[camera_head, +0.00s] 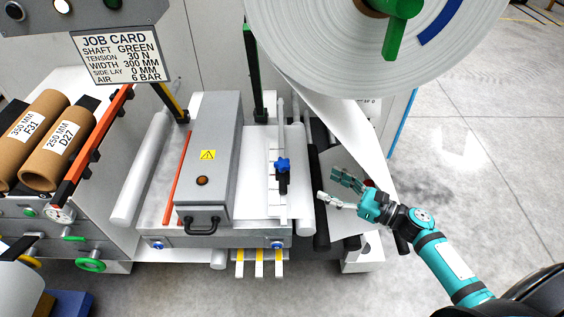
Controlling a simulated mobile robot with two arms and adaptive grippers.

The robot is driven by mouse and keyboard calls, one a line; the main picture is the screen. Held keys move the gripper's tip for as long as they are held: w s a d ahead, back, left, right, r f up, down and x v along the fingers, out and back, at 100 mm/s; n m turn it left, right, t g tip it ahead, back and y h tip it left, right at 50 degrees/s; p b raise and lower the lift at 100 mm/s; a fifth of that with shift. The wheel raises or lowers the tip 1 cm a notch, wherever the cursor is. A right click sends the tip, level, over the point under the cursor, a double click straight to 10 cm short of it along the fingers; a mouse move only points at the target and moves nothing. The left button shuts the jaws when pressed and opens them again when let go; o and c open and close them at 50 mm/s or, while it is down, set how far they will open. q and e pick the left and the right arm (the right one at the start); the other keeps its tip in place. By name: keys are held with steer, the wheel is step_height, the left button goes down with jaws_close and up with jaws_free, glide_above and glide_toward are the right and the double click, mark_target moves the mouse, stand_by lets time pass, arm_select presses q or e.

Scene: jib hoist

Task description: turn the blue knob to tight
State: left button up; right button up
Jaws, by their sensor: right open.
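The blue knob (282,165) is a star-shaped handle on a small black block, set on a pale scale strip (276,198) to the right of the grey box. Which way it is turned, and how tight it is, I cannot tell. My right gripper (327,186), teal with grey fingers, is open and empty. It is to the right of the knob and a little nearer to me, apart from it, with its fingers pointing left towards the rollers. My left gripper is not in view.
A grey box (208,150) with a black handle stands left of the knob. White rollers (302,180) run between knob and gripper. A large white roll (345,45) hangs above. A job card (120,55) is at upper left. Floor at right is clear.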

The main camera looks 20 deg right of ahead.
mark_target(289, 166)
steer(key=p+x, duration=0.2)
steer(key=x, duration=1.1)
steer(key=shift+w+a+r, duration=0.1)
steer(key=shift+w+a, duration=0.05)
steer(key=shift+a, duration=0.1)
steer(key=shift+w+a, duration=0.4)
steer(key=shift+w, duration=0.05)
